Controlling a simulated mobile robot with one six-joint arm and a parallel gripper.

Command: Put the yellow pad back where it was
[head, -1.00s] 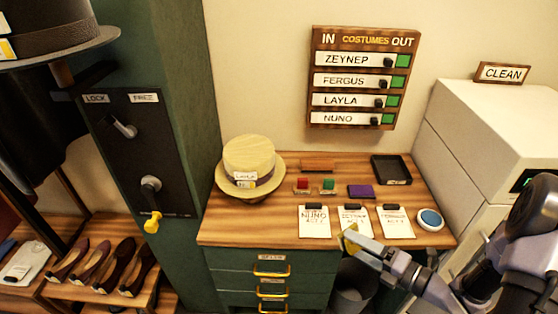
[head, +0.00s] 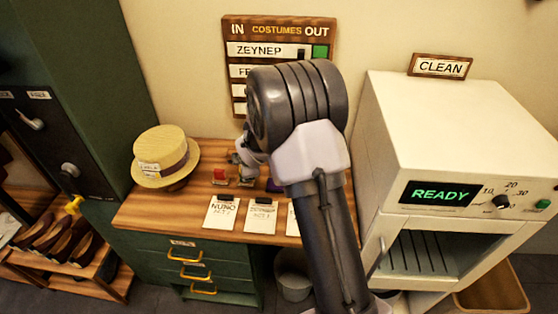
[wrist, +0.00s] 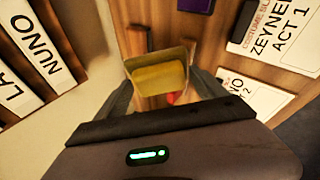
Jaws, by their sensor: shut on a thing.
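My gripper (wrist: 165,88) is shut on the yellow pad (wrist: 160,78), which sits between its two fingers in the wrist view. The pad looks like a pale-edged block with a yellow face. In the head view my gripper (head: 243,157) is over the back of the wooden desk (head: 150,212), near the red block (head: 220,174), largely behind my arm. The yellow pad cannot be made out there. The purple pad (wrist: 196,5) lies at the top edge of the wrist view and peeks out beside my arm in the head view (head: 273,185).
The costumes board (head: 280,32) is on the wall behind, partly hidden by my arm. A straw hat (head: 163,155) stands at the desk's left. Clipped cards (head: 221,213) lie along its front. The white READY machine (head: 460,120) stands right.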

